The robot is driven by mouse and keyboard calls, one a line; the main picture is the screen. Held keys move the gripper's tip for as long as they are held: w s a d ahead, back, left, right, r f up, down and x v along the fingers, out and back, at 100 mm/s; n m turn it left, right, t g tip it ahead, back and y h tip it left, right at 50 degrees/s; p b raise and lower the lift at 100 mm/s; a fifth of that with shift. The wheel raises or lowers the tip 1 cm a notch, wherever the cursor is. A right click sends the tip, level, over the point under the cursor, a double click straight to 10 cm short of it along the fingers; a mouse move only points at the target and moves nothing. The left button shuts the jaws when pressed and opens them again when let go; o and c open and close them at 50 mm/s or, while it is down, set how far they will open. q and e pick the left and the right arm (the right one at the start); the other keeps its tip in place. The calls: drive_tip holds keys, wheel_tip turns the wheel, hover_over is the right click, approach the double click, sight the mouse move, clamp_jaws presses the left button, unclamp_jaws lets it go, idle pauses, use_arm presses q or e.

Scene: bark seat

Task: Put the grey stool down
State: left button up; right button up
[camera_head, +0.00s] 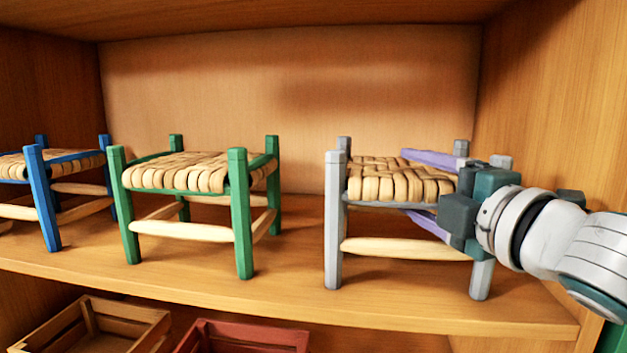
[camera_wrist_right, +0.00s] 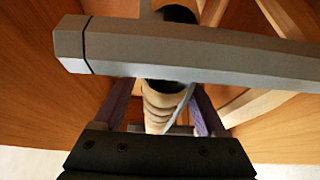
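The grey stool (camera_head: 333,225) has grey legs, a woven straw seat (camera_head: 392,182) and pale rungs. It stands upright at the right end of the shelf, its feet at the board. My right gripper (camera_head: 415,187) reaches in from its right side. Its two purple fingers are spread, one above and one below seat level, with the seat edge between them. In the right wrist view, a grey leg (camera_wrist_right: 190,48) crosses close to the camera. The seat (camera_wrist_right: 160,108) shows between the spread fingers, with gaps beside it. The fingertips are partly hidden. My left gripper is out of view.
A green stool (camera_head: 240,210) stands left of the grey one, with bare shelf (camera_head: 290,245) between them. A blue stool (camera_head: 40,198) is at the far left. The side wall (camera_head: 555,110) is close on the right. A brown crate (camera_head: 140,322) and a red crate (camera_head: 240,335) sit below.

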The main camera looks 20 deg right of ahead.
drive_tip(key=shift+o, duration=0.3)
drive_tip(key=shift+r, duration=0.15)
drive_tip(key=shift+s, duration=0.2)
drive_tip(key=s+p, duration=0.4)
drive_tip(key=s, duration=0.7)
drive_tip(key=s+f+m+g+h, duration=0.35)
drive_tip(key=f+m+g, duration=0.25)
drive_tip(key=f+m, duration=0.3)
drive_tip(key=s+a+f+m+g+y, duration=0.2)
drive_tip(key=s+a+f+m+g, duration=0.1)
drive_tip(key=s+a+g, duration=0.1)
drive_tip(key=s+a+f+m+g+y, duration=0.2)
drive_tip(key=s+a+f+m+g, duration=0.1)
drive_tip(key=s+a, duration=0.3)
drive_tip(key=shift+s+f+m+g, duration=0.25)
drive_tip(key=shift+s+g, duration=0.45)
drive_tip(key=shift+s, duration=0.4)
